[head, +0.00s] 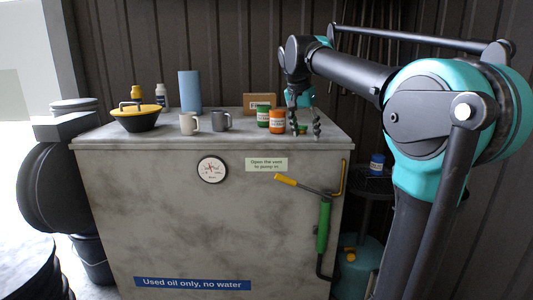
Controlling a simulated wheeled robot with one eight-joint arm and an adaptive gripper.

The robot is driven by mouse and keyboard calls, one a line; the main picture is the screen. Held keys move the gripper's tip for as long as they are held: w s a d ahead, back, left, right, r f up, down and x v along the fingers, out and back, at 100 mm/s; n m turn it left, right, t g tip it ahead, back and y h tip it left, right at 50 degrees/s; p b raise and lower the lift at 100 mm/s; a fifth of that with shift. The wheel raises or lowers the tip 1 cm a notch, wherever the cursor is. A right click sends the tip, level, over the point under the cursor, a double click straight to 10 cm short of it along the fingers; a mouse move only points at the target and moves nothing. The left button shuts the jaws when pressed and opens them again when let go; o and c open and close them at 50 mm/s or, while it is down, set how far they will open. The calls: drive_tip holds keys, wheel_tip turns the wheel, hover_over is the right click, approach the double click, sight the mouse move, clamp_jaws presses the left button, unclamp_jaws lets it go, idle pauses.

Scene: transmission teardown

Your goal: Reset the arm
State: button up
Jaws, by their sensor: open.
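My arm reaches in from the right in the head view. My gripper (304,128) hangs down over the right part of the grey cabinet top (165,137). Its two dark fingers are apart, and I see nothing held between them.
A cream mug (189,123), a grey mug (221,121), a yellow-lidded bowl (136,117), a blue cylinder (190,90) and a cardboard box (259,102) stand on the top. A green-handled lever (323,228) is on the cabinet front. A blue jar (377,164) stands on a stool at right.

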drive_tip(key=s+d+f+n+y, duration=0.15)
drive_tip(key=s+f, duration=0.25)
drive_tip(key=f, duration=0.6)
drive_tip(key=s+d+f+n, duration=0.2)
drive_tip(key=s+d+f, duration=0.15)
drive_tip(key=f, duration=0.55)
drive_tip(key=s+d+f+n+t+y, duration=0.1)
drive_tip(key=s+f+n, duration=0.3)
drive_tip(key=s+f, duration=1.4)
drive_tip(key=shift+s+f, duration=0.25)
drive_tip(key=shift+f, duration=0.65)
drive_tip(key=shift+d, duration=0.1)
